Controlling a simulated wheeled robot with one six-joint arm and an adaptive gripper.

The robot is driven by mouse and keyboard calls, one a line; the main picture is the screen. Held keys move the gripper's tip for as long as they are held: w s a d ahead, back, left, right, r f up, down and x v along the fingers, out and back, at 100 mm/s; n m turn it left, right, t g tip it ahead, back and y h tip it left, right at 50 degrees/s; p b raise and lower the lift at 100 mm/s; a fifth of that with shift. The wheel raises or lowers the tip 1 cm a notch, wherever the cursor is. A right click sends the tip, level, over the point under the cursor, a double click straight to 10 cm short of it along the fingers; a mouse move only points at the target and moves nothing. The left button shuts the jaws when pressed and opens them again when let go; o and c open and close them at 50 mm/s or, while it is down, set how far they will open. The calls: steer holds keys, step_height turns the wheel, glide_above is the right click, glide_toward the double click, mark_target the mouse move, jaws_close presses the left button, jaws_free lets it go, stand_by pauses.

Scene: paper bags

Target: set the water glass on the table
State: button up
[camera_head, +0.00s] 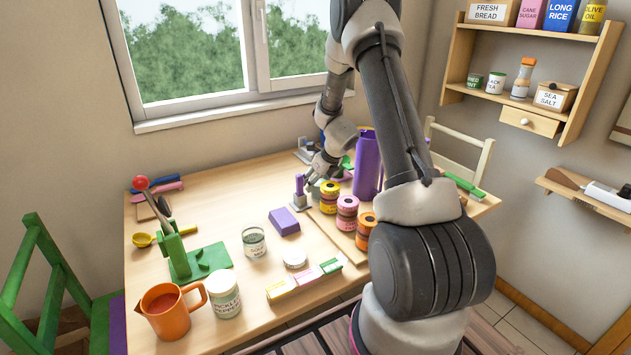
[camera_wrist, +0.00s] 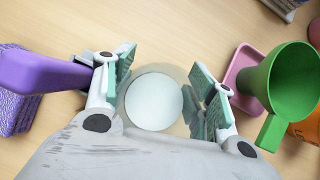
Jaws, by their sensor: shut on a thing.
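My gripper (camera_wrist: 165,103) is shut on the water glass (camera_wrist: 153,101) in the wrist view. From above, the glass is a pale round disc with a faint clear rim, with the pads on both sides of it. Wooden tabletop shows around it, and I cannot tell whether its base touches the wood. In the head view my gripper (camera_head: 319,176) is low over the back part of the table (camera_head: 225,196), and the glass is not clearly visible there.
In the wrist view a purple handle (camera_wrist: 45,73) is close on the left, and a green funnel (camera_wrist: 290,82) by a pink tray (camera_wrist: 240,78) on the right. In the head view a tall purple container (camera_head: 368,165) and stacked jars (camera_head: 347,207) stand right of my gripper.

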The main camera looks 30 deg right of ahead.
steer(key=o, duration=1.3)
steer(key=shift+c, duration=0.2)
steer(key=shift+r, duration=0.1)
steer(key=s+a+r+n, duration=0.3)
steer(key=s+r+n, duration=0.25)
steer(key=r, duration=0.45)
steer(key=s+a+r+n, duration=0.2)
steer(key=s+r+n, duration=0.2)
steer(key=s+r, duration=0.5)
steer(key=s+a+r+n, duration=0.1)
steer(key=s+r+n, duration=0.2)
steer(key=s+n, duration=0.5)
steer(key=s+a+r+n+g+h, duration=0.1)
steer(key=s+r+n, duration=0.3)
steer(key=s+n, duration=0.4)
steer(key=s+a+r+n, duration=0.2)
steer(key=s+r+n, duration=0.2)
steer(key=s+n, duration=0.4)
steer(key=shift+s+g, duration=0.3)
steer(key=shift+s, duration=0.45)
